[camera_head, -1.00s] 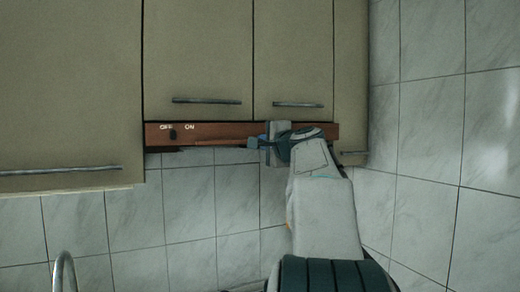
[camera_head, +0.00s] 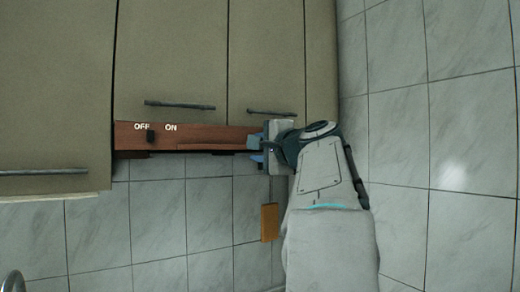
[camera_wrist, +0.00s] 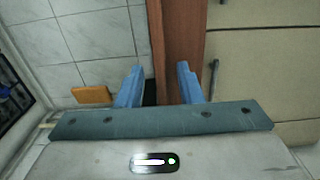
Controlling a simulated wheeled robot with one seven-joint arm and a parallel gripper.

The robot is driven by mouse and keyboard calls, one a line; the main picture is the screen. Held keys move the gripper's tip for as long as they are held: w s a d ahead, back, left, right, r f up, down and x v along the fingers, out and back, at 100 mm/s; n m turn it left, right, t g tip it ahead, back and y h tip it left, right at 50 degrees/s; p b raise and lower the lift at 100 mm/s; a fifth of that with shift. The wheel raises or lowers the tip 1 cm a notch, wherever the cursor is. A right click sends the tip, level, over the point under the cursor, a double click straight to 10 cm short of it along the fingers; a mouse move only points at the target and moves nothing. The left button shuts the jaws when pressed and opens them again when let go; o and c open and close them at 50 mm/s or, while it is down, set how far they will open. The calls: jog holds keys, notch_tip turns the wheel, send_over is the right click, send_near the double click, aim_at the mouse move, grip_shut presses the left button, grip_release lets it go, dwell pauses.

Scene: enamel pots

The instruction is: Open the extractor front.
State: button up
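The extractor front (camera_head: 210,140) is a long reddish-brown wooden panel under the cabinet doors, with OFF and ON labels and a black knob (camera_head: 151,137) at its left. It stands slightly out from the doors. My gripper (camera_head: 257,149) is at its right end, one blue finger before the face and one by the lower edge. In the wrist view the panel (camera_wrist: 176,40) runs up between the blue fingers (camera_wrist: 160,85), its lower edge between them. My gripper hides the right end.
Beige cabinet doors (camera_head: 172,60) with dark bar handles (camera_head: 180,105) hang directly above. A tiled side wall (camera_head: 430,130) stands close on the right. A small orange-brown block (camera_head: 269,222) shows below the gripper against the tiles. The space below the panel's left is clear.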

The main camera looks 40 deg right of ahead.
jog(key=s+a+b, duration=0.1)
jog(key=s+b, duration=0.2)
jog(key=s, duration=1)
jog(key=shift+s, duration=0.4)
jog(key=w+a+f+n+g+y, duration=0.15)
jog(key=a+f, duration=0.25)
jog(key=f, duration=0.4)
jog(key=w+a+f+n+g+y, duration=0.1)
jog(key=w+a+f+n+g, duration=0.15)
jog(key=f, duration=0.65)
jog(key=w+a+f+n+g+y, duration=0.1)
jog(key=w+a+f+n+g, duration=0.15)
jog(key=a+f, duration=0.4)
jog(key=s+a+f+n+g, duration=0.2)
jog(key=s+a+f+n, duration=0.1)
jog(key=f, duration=0.7)
jog(key=s+a+f+n+g+h, duration=0.1)
jog(key=s+a+f+n+g, duration=0.2)
jog(key=f, duration=0.6)
jog(key=s+a+f+n+g+h, duration=0.1)
jog(key=s+a+f+n+g, duration=0.2)
jog(key=f, duration=0.7)
jog(key=s+a+n, duration=0.1)
jog(key=s+n, duration=0.1)
jog(key=n, duration=0.1)
jog(key=shift+s+a+f, duration=0.25)
jog(key=shift+a+f, duration=0.05)
jog(key=shift+a, duration=0.1)
